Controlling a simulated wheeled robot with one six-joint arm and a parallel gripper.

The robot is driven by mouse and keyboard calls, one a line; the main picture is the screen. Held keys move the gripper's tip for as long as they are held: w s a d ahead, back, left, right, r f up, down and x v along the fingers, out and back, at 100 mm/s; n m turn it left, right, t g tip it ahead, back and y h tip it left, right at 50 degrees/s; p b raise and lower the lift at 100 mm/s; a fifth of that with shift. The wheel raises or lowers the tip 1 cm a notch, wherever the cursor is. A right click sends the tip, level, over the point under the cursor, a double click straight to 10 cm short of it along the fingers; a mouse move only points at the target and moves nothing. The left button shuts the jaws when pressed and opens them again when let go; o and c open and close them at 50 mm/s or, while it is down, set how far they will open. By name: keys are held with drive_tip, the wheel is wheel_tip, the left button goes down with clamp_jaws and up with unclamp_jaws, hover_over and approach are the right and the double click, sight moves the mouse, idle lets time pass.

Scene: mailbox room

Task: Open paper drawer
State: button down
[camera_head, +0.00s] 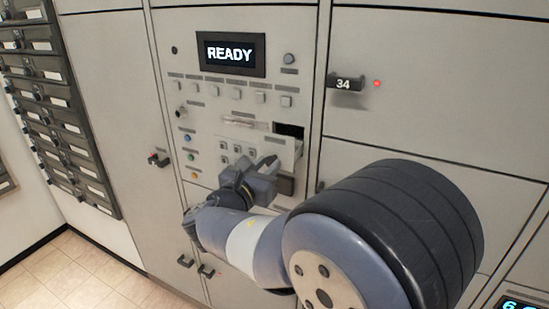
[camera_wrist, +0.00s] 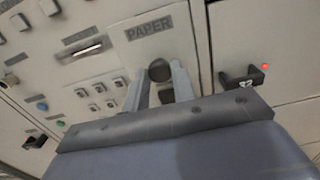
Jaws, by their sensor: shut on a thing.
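The paper drawer (camera_head: 288,154) is in the grey machine panel, right of the button keypad in the head view. It stands out a little from the panel, and a dark gap shows above it. In the wrist view the drawer front (camera_wrist: 178,52) carries the label PAPER. My gripper (camera_head: 268,168) is at the drawer front. In the wrist view its two fingers (camera_wrist: 160,76) are on either side of the dark handle (camera_wrist: 160,70) and shut on it. The handle is partly hidden by the fingers.
A READY screen (camera_head: 230,54) and rows of buttons are above the drawer. A black handle tagged 34 (camera_head: 345,83) with a red light sticks out at right. Dark mailboxes (camera_head: 55,110) line the left wall. Tiled floor (camera_head: 70,285) is open at lower left.

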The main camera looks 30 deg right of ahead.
drive_tip(key=shift+v, duration=0.8)
drive_tip(key=c, duration=1.2)
unclamp_jaws()
drive_tip(key=b+v, duration=0.1)
drive_tip(key=v, duration=0.9)
drive_tip(key=shift+s+a, duration=0.25)
drive_tip(key=shift+w+d, duration=0.1)
drive_tip(key=p+x, duration=0.1)
drive_tip(key=x, duration=0.8)
drive_tip(key=shift+w+d, duration=0.25)
drive_tip(key=shift+d, duration=0.1)
drive_tip(key=shift+w+d, duration=0.45)
drive_tip(key=shift+d, duration=0.05)
